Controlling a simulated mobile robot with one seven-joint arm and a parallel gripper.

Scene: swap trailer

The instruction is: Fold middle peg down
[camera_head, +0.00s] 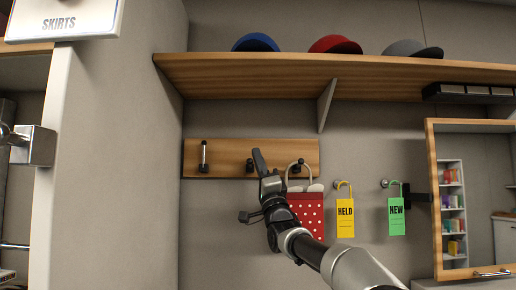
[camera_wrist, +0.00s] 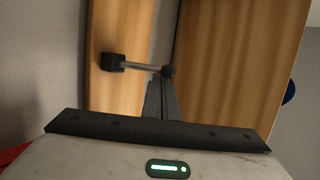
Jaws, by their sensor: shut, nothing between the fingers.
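A wooden peg board (camera_head: 222,160) is fixed to the wall under the shelf. Its left peg (camera_head: 203,155) stands upright, silver with a dark base. The middle peg (camera_head: 250,166) shows only as a dark piece, partly hidden by my gripper. A bag hangs at the right peg (camera_head: 297,166). My gripper (camera_head: 259,160) is shut in front of the board's middle. In the wrist view, a peg (camera_wrist: 140,67) with black base and tip reaches past the board's edge toward the shelf side. My closed fingers (camera_wrist: 160,88) are right beside its tip; I cannot tell whether they touch.
The red dotted bag (camera_head: 307,213) hangs just right of my gripper. Yellow HELD (camera_head: 345,218) and green NEW (camera_head: 396,216) tags hang farther right, near a mirror (camera_head: 434,200). A shelf (camera_head: 240,75) with several caps is above. Wall left below the board is clear.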

